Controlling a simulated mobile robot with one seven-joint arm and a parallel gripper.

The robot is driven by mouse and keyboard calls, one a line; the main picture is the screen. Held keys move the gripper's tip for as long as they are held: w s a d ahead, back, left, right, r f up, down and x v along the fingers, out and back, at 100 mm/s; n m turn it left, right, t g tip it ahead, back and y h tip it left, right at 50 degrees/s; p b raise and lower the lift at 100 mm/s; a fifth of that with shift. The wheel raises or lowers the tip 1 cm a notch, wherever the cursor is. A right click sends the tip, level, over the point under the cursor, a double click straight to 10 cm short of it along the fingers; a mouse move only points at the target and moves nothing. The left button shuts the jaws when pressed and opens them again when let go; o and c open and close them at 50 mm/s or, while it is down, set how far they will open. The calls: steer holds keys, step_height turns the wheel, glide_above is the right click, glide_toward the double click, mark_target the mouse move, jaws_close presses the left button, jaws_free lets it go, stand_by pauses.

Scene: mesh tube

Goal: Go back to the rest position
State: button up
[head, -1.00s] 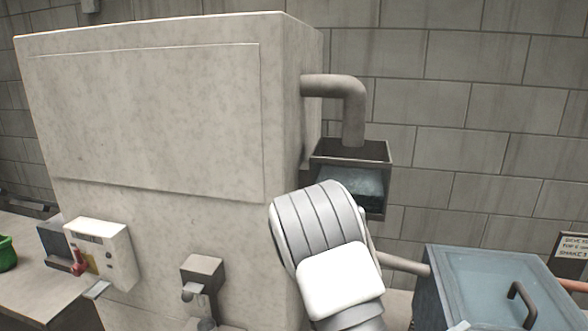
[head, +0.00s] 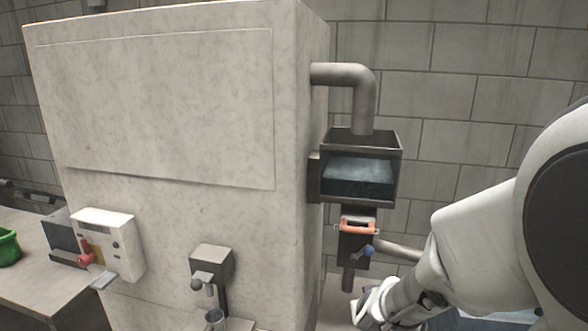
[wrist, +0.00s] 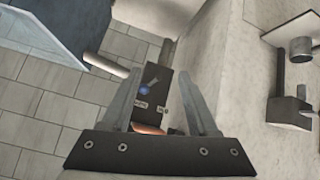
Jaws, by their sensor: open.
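My gripper (head: 375,305) is at the lower right in the head view, beside the front of the hopper's lower part. In the wrist view its two fingers (wrist: 165,95) stand apart with nothing between the tips. Beyond them shows a dark valve box (wrist: 152,95) with a blue knob (wrist: 145,89) and an orange handle, partly hidden by the gripper's base. In the head view the valve box (head: 352,245) hangs under the hopper (head: 362,150), with its orange handle (head: 358,227) and blue knob (head: 368,251) in sight.
A large pale cabinet (head: 170,120) fills the left and middle. A white control box (head: 105,245) with a red lever and a dispenser (head: 211,270) sit on its front. A green bowl (head: 8,247) stands on the left table. A glass-like panel (wrist: 50,25) shows at upper left in the wrist view.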

steer(key=s+a+r+g+y+b, duration=0.1)
steer(key=s+a+r+y+b, duration=0.1)
steer(key=s+r, duration=0.6)
steer(key=s+a+y, duration=0.1)
steer(key=s+a, duration=0.1)
steer(key=s, duration=0.1)
steer(key=shift+a+n+g+y, duration=0.3)
steer(key=shift+a+g+y, duration=0.1)
steer(key=shift+m+g+h, duration=0.5)
steer(key=shift+g+h, duration=0.4)
steer(key=s+d, duration=0.1)
steer(key=s, duration=0.2)
steer(key=s+d+r, duration=0.1)
steer(key=s, duration=0.2)
steer(key=s+d+b, duration=0.1)
steer(key=s, duration=0.2)
steer(key=shift+d+r, duration=0.1)
steer(key=shift+r, duration=0.1)
steer(key=shift+c, duration=0.8)
